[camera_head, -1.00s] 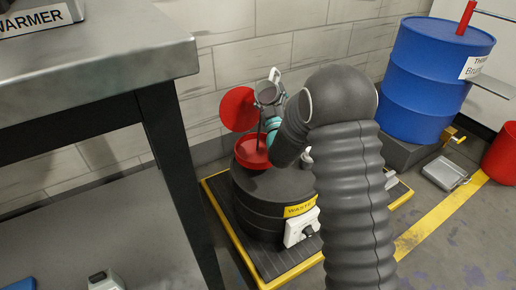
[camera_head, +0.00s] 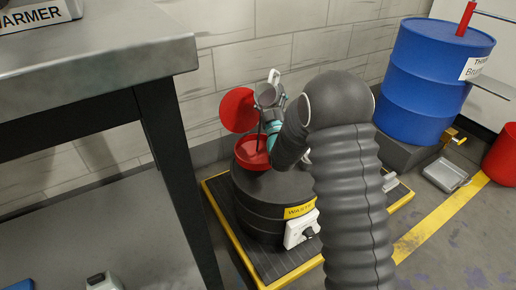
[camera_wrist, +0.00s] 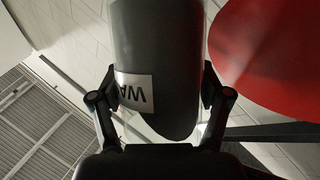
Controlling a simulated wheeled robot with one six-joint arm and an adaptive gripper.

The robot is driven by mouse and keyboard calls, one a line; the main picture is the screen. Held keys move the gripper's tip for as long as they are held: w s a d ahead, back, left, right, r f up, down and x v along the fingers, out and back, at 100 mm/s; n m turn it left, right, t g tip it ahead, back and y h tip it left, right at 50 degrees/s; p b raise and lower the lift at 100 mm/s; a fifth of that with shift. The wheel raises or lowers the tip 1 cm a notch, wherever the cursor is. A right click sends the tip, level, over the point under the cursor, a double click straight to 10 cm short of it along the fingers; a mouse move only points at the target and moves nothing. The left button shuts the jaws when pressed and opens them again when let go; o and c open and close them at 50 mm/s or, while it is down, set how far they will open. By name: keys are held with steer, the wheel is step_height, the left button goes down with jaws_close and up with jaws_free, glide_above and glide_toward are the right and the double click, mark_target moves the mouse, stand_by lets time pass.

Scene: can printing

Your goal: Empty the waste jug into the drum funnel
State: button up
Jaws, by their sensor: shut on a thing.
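The waste jug (camera_wrist: 158,50) is dark grey with a white label that reads "WA" upside down in the wrist view. My gripper (camera_wrist: 158,88) is shut on it, one finger on each side. In the head view the jug (camera_head: 267,96) is tilted above the red funnel (camera_head: 250,158), apart from it. A thin dark line runs from the jug down into the funnel; I cannot tell for sure that it is liquid. The funnel sits on top of the black waste drum (camera_head: 262,205). My arm hides part of the drum, and the jug's contents are hidden.
The round red lid (camera_head: 238,110) stands open behind the funnel, close to the jug; it also shows in the wrist view (camera_wrist: 270,50). The drum stands on a yellow-edged pallet (camera_head: 280,272). A metal table (camera_head: 90,75) is at left, a blue drum (camera_head: 430,80) at right.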

mark_target(266, 88)
steer(key=shift+s+r+n+t+y, duration=0.1)
steer(key=shift+r+n+t+y, duration=0.3)
steer(key=shift+n+y, duration=0.15)
stand_by(0.6)
steer(key=shift+s+a+r+n+t+y, duration=0.15)
steer(key=shift+r+n+t+y, duration=0.15)
steer(key=shift+r+n+y, duration=0.75)
stand_by(0.5)
steer(key=shift+s+a+r+n+y, duration=0.25)
steer(key=shift+s+n+y, duration=0.25)
steer(key=shift+n+y, duration=0.15)
steer(key=shift+s+a+r+n+y, duration=0.1)
steer(key=shift+s+r+n+y, duration=0.1)
steer(key=shift+s+n+y, duration=0.4)
steer(key=shift+s+r+n+y, duration=0.1)
steer(key=shift+r+n+y, duration=0.6)
steer(key=shift+n+y, duration=0.25)
